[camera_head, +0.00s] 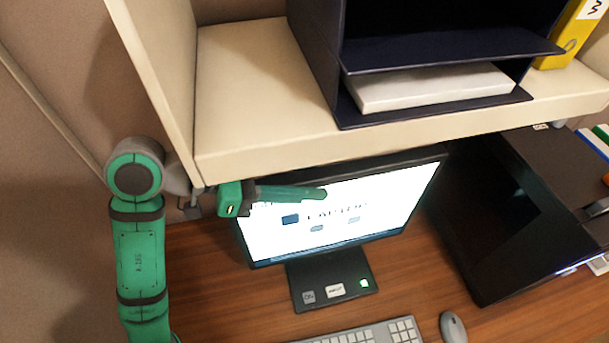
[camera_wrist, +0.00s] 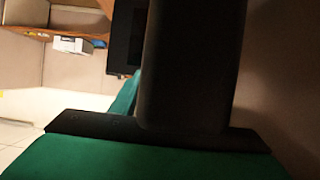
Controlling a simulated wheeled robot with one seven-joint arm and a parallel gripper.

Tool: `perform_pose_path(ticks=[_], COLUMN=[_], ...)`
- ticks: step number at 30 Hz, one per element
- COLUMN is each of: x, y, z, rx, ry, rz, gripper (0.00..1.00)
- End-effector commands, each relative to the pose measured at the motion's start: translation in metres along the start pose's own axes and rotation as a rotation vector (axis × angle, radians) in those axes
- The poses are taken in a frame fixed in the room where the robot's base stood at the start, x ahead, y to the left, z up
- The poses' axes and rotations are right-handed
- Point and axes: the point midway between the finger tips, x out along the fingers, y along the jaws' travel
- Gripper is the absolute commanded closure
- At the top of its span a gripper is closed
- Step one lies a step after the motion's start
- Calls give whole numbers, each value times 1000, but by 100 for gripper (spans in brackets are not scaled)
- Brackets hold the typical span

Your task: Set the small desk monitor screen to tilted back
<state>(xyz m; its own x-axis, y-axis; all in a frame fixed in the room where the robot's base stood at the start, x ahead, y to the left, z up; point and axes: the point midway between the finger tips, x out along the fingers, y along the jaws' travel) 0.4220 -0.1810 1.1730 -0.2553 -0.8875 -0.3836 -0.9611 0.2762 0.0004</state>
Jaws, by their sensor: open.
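The small desk monitor (camera_head: 385,222) stands on the wooden desk in the head view. Its lit white screen shows the word "LAPTOP" and faces the camera; its exact tilt is hard to tell. It rests on a flat black base (camera_head: 333,282) with small labels. My green gripper (camera_head: 308,194) reaches in from the left and overlaps the screen's upper left part. Whether it touches the screen cannot be told. It is open and nothing shows in it. In the wrist view a large dark finger (camera_wrist: 190,65) fills the middle, and the monitor cannot be made out.
A cream shelf (camera_head: 235,95) hangs above the monitor, close over my gripper, with a dark letter tray (camera_head: 435,62) on it. A large black box-like unit (camera_head: 495,215) stands close on the right. A keyboard (camera_head: 375,333) and mouse (camera_head: 453,328) lie in front.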

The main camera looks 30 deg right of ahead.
Motion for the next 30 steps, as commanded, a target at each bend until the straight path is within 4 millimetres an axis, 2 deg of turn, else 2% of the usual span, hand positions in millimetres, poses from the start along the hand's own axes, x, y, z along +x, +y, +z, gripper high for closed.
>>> perform_pose_path(ticks=[10, 15, 16, 23, 30], x=[4, 4, 4, 4, 3], y=[0, 0, 0, -7, -38], z=[0, 0, 0, -1, -3], rx=[0, 0, 0, -34, -211], ry=[1, 1, 1, 1, 2], rz=[1, 1, 1, 14, 88], gripper=[58, 98, 100, 100, 100])
